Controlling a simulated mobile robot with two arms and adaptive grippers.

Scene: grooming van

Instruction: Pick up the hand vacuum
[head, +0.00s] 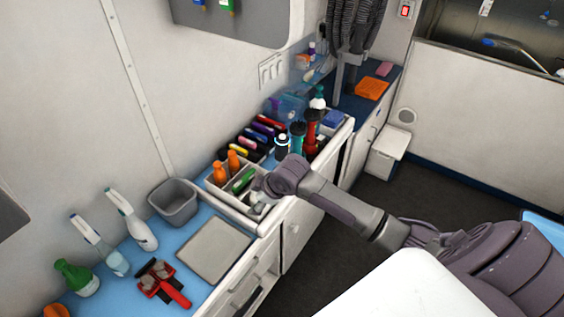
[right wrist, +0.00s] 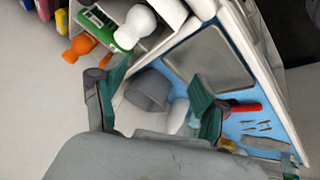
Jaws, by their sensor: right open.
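I cannot single out the hand vacuum for certain. A white upright device with a slanted top (head: 138,226) stands on the blue counter by the wall, and may be it or a spray bottle. In the right wrist view, a white shape (right wrist: 181,115) shows partly beyond my fingers; I cannot tell if it is the same thing. My right gripper (right wrist: 155,98) is open and empty. In the head view its wrist hangs over the near end of the organizer (head: 240,208), its fingers mostly hidden. My left gripper is out of view.
A grey bin (head: 174,203) and a flat grey tray (head: 214,250) share the blue counter with a green bottle (head: 76,279), a clear spray bottle (head: 114,262) and a red tool (head: 168,284). The organizer holds orange bottles (head: 226,169) and other upright items.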

